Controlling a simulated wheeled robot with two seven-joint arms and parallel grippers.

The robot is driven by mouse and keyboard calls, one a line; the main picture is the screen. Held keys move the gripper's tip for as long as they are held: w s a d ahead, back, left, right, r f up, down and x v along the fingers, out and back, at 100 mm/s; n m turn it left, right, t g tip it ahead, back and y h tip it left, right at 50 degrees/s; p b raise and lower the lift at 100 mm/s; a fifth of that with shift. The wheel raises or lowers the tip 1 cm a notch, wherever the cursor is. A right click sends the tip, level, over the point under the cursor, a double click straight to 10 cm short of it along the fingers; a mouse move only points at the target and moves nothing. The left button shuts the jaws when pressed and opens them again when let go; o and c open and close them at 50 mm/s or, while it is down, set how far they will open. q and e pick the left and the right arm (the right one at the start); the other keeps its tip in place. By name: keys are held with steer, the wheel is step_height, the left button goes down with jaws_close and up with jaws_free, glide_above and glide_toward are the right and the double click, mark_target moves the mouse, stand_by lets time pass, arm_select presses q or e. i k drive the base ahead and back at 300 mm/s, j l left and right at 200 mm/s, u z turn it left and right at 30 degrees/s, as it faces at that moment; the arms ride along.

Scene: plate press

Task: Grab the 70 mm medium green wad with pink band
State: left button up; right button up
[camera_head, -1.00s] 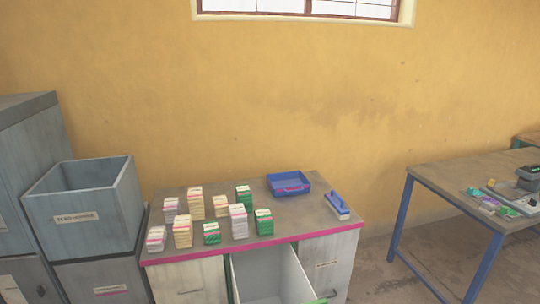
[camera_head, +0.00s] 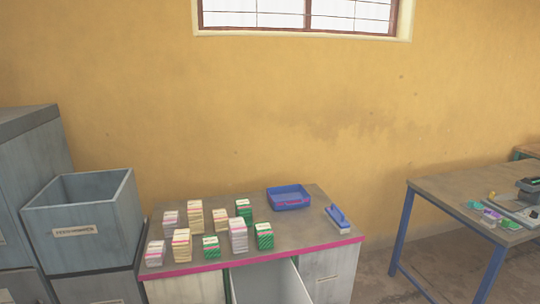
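Three green wads stand on the cabinet top: one at the back (camera_head: 244,210), one at the front left (camera_head: 211,247) and one at the front right (camera_head: 264,236). They are small in the picture, and I cannot tell their exact sizes or which has a pink band. The front left one looks shortest. Neither of my grippers shows in this view.
Several pinkish-white and yellowish wads, including a tall pale one (camera_head: 238,235), stand close around the green ones. A blue tray (camera_head: 289,204) and a blue-handled tool (camera_head: 338,217) lie right of them. An open drawer (camera_head: 270,285) juts out below the pink-edged cabinet top (camera_head: 310,245).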

mark_target(264, 235)
steer(key=i+j, duration=0.35)
steer(key=i, duration=0.15)
steer(key=i+j, duration=0.3)
steer(key=i, duration=0.2)
